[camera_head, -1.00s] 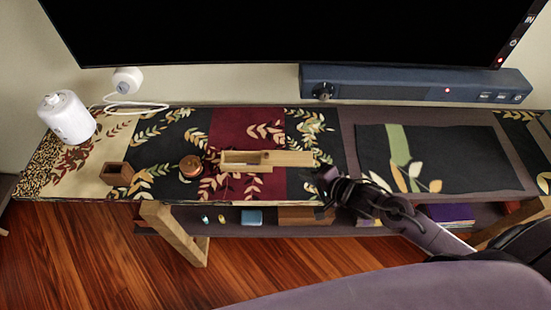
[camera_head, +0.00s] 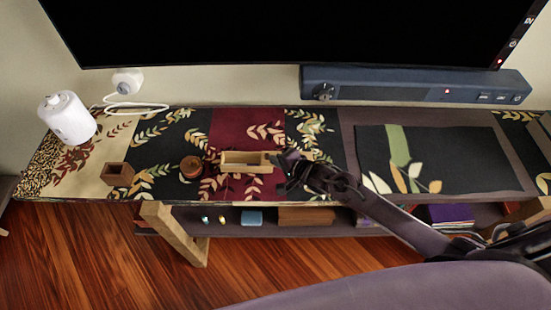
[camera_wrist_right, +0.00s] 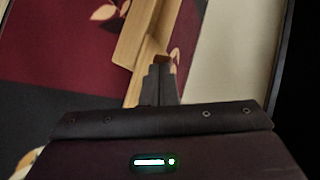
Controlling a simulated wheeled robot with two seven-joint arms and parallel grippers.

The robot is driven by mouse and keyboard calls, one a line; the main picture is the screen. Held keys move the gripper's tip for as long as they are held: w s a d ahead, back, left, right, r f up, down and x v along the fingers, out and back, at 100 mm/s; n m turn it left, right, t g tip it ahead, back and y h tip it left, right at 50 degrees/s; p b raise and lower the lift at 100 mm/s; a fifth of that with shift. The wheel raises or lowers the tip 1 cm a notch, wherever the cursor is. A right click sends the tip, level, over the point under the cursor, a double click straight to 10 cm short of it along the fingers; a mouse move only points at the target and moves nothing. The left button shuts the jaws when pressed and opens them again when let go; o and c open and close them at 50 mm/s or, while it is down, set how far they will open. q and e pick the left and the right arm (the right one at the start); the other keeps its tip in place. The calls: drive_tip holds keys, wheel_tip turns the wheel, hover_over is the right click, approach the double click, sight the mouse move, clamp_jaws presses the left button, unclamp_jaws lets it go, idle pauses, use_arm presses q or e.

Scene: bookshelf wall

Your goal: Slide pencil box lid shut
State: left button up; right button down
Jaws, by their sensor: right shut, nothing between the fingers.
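The pencil box (camera_head: 234,168) is a long, light wooden box lying on the dark red and black part of the table cover. Its left part is open and shows the hollow inside. Its lid lies toward the right end, mostly hidden by my right gripper (camera_head: 281,162) in the head view. The right gripper is shut and empty, at the box's right end. In the right wrist view the shut fingers (camera_wrist_right: 160,72) are close against light wood of the box (camera_wrist_right: 133,35); I cannot tell whether they touch. My left gripper is not in view.
A round wooden pot (camera_head: 191,167) stands just left of the box, and a small open wooden cup (camera_head: 117,174) farther left. A white cylinder (camera_head: 67,118) stands at the far left. A blue-grey speaker bar (camera_head: 410,85) runs behind. The dark mat (camera_head: 440,155) at right is clear.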

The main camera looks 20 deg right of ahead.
sight(232, 166)
drive_tip(key=shift+w+a, duration=0.1)
drive_tip(key=shift+w, duration=0.1)
drive_tip(key=w+a, duration=0.1)
drive_tip(key=a, duration=0.3)
drive_tip(key=w+a+b, duration=0.1)
drive_tip(key=a, duration=0.3)
drive_tip(key=w+a+b, duration=0.1)
drive_tip(key=w+a, duration=0.1)
drive_tip(key=a, duration=0.3)
drive_tip(key=shift+a, duration=0.1)
